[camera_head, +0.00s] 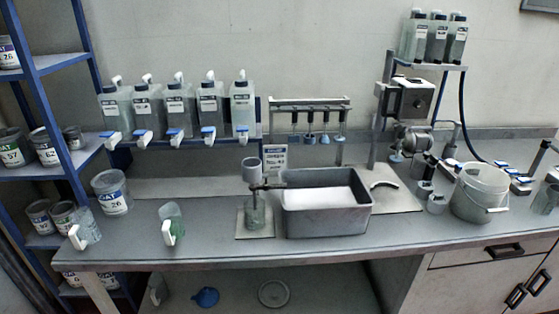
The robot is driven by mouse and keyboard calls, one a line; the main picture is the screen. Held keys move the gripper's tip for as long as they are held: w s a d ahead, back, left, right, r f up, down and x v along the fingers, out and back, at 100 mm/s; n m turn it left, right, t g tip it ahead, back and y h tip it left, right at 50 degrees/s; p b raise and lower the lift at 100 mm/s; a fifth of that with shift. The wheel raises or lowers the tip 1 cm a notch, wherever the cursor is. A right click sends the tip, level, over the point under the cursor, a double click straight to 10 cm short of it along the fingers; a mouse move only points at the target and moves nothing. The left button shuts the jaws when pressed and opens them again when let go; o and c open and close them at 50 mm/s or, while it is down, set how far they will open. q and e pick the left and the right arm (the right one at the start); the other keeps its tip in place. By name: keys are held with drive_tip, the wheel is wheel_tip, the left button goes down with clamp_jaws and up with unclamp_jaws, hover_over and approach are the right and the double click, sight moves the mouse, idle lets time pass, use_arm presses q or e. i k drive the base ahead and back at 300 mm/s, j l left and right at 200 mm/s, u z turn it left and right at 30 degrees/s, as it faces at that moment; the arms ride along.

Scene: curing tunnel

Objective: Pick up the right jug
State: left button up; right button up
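Two clear jugs with white handles stand near the front left of the grey bench. The right jug (173,217) is greenish, and its white handle faces the front. The left jug (90,226) stands at the bench's left end, with its handle at the front left. There is clear bench between the two. Neither of my grippers shows in the head view, and nothing is touching either jug.
A small stand (257,222) and a grey basin (328,222) are to the right. Dispenser bottles (175,108) hang above the back. A bucket (478,195) stands far right.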

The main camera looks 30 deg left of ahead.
sight(174, 229)
drive_tip(key=u, duration=1.65)
drive_tip(key=i+l+u, duration=0.15)
drive_tip(key=l, duration=0.4)
drive_tip(key=l+u, duration=0.15)
drive_tip(key=l, duration=0.45)
